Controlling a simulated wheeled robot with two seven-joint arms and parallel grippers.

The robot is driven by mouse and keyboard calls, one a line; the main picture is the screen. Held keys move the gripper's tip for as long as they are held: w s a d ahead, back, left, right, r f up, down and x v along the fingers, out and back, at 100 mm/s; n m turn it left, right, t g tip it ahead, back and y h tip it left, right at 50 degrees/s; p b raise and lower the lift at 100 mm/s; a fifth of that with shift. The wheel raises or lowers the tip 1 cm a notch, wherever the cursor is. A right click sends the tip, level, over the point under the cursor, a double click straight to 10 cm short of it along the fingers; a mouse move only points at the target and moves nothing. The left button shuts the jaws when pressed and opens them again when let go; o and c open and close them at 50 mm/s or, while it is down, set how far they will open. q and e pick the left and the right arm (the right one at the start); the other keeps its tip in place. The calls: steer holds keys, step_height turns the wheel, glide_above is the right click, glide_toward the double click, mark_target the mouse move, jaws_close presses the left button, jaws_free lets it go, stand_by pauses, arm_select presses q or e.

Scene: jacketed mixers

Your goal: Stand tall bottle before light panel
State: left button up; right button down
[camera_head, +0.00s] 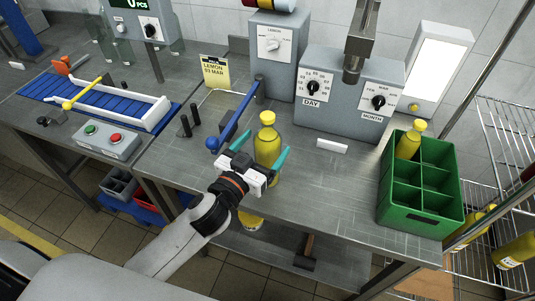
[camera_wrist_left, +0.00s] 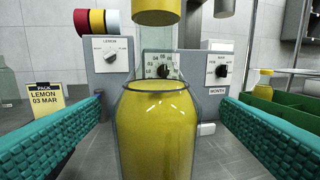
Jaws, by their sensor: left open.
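A tall bottle (camera_head: 267,145) with yellow contents and a yellow cap stands upright on the steel bench. It fills the middle of the left wrist view (camera_wrist_left: 157,130). My left gripper (camera_head: 260,162) is open, with its teal fingers on either side of the bottle; in the wrist view gaps show between the fingers and the bottle. The light panel (camera_head: 440,68) is a bright white rectangle in a grey housing at the back right of the bench. My right gripper is not in view.
A green crate (camera_head: 421,219) with one yellow bottle (camera_head: 410,140) stands at the right. A blue lever (camera_head: 232,122) is left of the bottle. A small white block (camera_head: 332,146) lies right of it. Bench between bottle and crate is mostly clear.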

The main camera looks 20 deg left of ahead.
arm_select(q)
steer(key=p+x, duration=0.1)
steer(key=x, duration=0.3)
steer(key=shift+w+f, duration=0.1)
steer(key=shift+w, duration=0.25)
steer(key=shift+s, duration=0.1)
steer(key=shift+c, duration=0.4)
steer(key=c, duration=1.8)
jaws_close()
